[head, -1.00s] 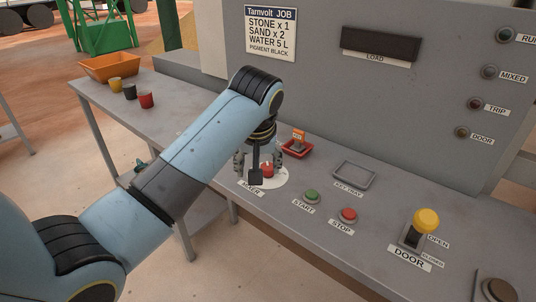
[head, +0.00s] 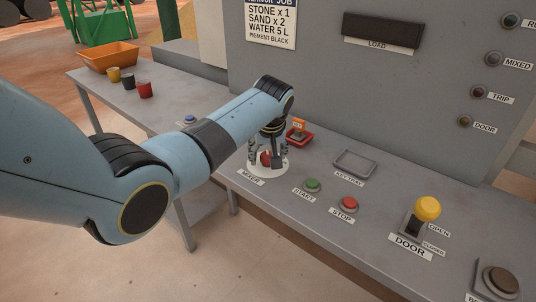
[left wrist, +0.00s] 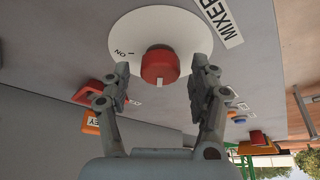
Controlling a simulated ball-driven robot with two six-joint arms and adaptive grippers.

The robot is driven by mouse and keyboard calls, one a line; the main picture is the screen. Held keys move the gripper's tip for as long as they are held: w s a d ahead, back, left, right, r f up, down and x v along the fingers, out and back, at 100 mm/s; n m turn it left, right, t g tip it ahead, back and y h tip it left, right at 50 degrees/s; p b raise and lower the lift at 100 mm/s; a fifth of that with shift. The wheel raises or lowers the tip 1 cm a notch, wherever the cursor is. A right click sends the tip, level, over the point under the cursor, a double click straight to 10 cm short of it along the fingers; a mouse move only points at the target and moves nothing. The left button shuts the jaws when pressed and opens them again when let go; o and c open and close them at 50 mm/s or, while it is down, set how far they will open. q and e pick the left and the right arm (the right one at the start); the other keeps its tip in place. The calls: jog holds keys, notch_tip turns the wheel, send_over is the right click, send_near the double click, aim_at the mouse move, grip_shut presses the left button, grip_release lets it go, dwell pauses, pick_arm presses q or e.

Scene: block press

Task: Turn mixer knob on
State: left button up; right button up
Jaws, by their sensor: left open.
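The red mixer knob (left wrist: 159,66) stands on a round white dial plate (left wrist: 190,24) with an "ON" mark and a "MIXER" label beside it in the left wrist view. In the head view the knob (head: 265,158) shows partly behind my gripper. My left gripper (left wrist: 160,75) is open, pointing at the dial, with one finger on each side of the knob and visible gaps between. A small white mark shows on the knob's edge, away from the "ON" mark. My right gripper is out of view.
The green start button (head: 313,185), red stop button (head: 348,204) and yellow door lever (head: 428,208) are to the right. Three cups and an orange bin (head: 108,57) stand far left.

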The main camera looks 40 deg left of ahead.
pick_arm(q)
jog(key=shift+c, duration=0.6)
jog(key=shift+f, duration=0.1)
jog(key=c, duration=1)
